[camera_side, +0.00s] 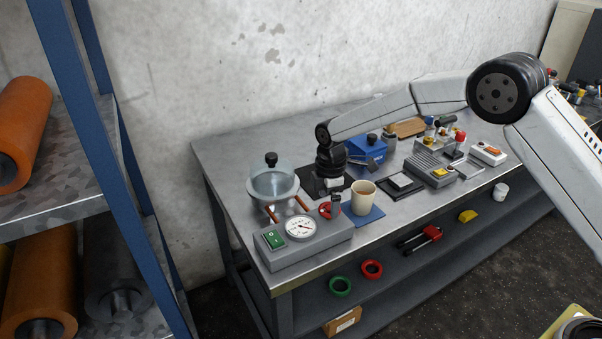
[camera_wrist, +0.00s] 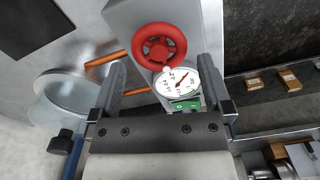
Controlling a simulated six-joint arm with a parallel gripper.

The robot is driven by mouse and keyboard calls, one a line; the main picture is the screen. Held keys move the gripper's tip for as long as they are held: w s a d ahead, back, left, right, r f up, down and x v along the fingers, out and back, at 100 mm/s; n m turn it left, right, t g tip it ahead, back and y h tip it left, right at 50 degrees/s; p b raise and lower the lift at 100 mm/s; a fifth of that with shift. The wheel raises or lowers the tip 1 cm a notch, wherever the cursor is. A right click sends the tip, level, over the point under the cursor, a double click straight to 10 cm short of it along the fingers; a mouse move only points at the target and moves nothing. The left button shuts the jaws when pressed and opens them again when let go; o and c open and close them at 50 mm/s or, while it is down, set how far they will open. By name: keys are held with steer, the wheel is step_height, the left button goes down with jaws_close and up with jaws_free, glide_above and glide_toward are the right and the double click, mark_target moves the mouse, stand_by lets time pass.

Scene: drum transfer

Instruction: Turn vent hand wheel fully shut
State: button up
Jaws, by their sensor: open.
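The red vent hand wheel (camera_side: 325,211) sits at the back right of the grey unit, by the orange-brown pipes. In the wrist view the hand wheel (camera_wrist: 160,46) shows from above, between and just beyond my fingers. My gripper (camera_wrist: 163,64) is open, with one finger either side of the wheel's line and nothing held. In the side view my gripper (camera_side: 335,198) hangs beside the wheel and partly overlaps it. I cannot tell whether it touches. The round white gauge (camera_wrist: 179,83) has a red needle; it also shows in the side view (camera_side: 300,227).
A glass-domed vessel (camera_side: 272,184) with a black knob stands left of my gripper. A beige cup (camera_side: 363,197) on a blue mat stands close on the right. A green switch (camera_side: 273,239) is on the unit's front left. A blue box (camera_side: 367,148) is behind.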

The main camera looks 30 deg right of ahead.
mark_target(328, 207)
steer(key=shift+f, duration=1.65)
steer(key=shift+c, duration=0.2)
steer(key=c, duration=1)
steer(key=shift+c, duration=0.2)
